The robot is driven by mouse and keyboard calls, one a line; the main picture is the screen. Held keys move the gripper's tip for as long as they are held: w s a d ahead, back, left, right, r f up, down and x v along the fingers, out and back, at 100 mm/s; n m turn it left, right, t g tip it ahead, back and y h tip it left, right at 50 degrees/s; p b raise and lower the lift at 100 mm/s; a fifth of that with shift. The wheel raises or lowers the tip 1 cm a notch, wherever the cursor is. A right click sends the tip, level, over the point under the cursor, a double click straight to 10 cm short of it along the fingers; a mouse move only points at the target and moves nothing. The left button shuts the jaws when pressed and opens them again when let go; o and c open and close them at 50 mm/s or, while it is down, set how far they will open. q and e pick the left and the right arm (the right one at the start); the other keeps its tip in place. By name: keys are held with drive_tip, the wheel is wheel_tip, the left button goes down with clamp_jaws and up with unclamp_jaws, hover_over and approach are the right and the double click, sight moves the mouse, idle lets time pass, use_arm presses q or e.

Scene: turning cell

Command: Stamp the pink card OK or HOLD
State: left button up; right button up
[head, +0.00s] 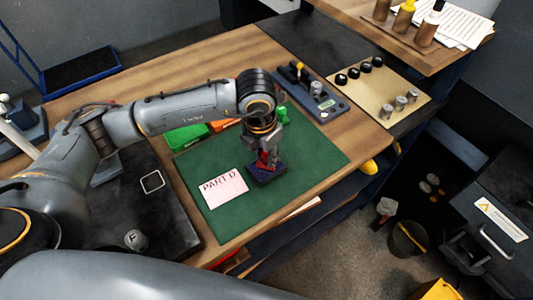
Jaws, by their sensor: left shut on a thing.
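The pink card (223,188), printed "PART D", lies on the green mat (225,223) at its left part. My left gripper (266,162) is just right of the card, pointing down and shut on a red stamp (263,157). The stamp is over a dark blue ink pad (268,176); I cannot tell whether it touches the pad. The fingers hide much of the stamp. A green stamp (282,114) stands behind the gripper, partly hidden. My right gripper is out of view.
A green box (187,137) and an orange box (221,125) lie at the mat's back edge, partly under my arm. A dark tray with a gauge (318,98) stands behind the mat, beside a tan board with knobs and cylinders (380,92). The mat's right part is clear.

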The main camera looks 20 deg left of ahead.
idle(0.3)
use_arm(q)
drive_tip(key=shift+r+p, duration=1.65)
drive_tip(key=shift+r, duration=1.85)
